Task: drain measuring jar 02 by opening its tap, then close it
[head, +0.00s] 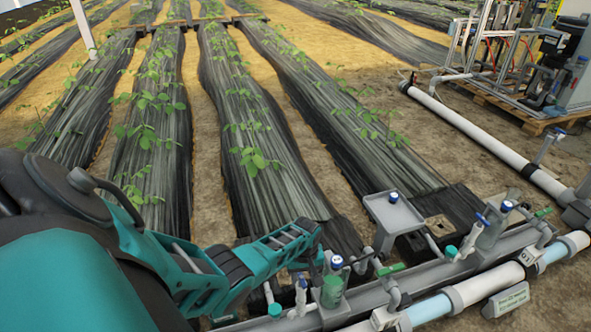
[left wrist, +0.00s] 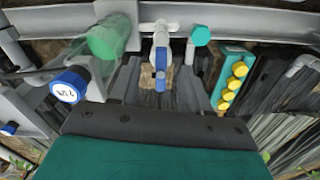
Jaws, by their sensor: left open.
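A greenish clear measuring jar (head: 332,291) with a labelled blue cap (head: 337,262) stands on the grey rail in the head view. It shows at upper left in the left wrist view (left wrist: 109,37), its cap (left wrist: 70,85) below it. The cap's marking seems to include a 2. Its white tap has a blue handle (head: 302,283), which points toward my wrist in the left wrist view (left wrist: 161,60). My left gripper (head: 318,256) is open just above and behind the tap. The handle appears between the fingers, with no contact visible. My right gripper is out of view.
White pipe (head: 485,285) runs in front. Plant rows lie behind.

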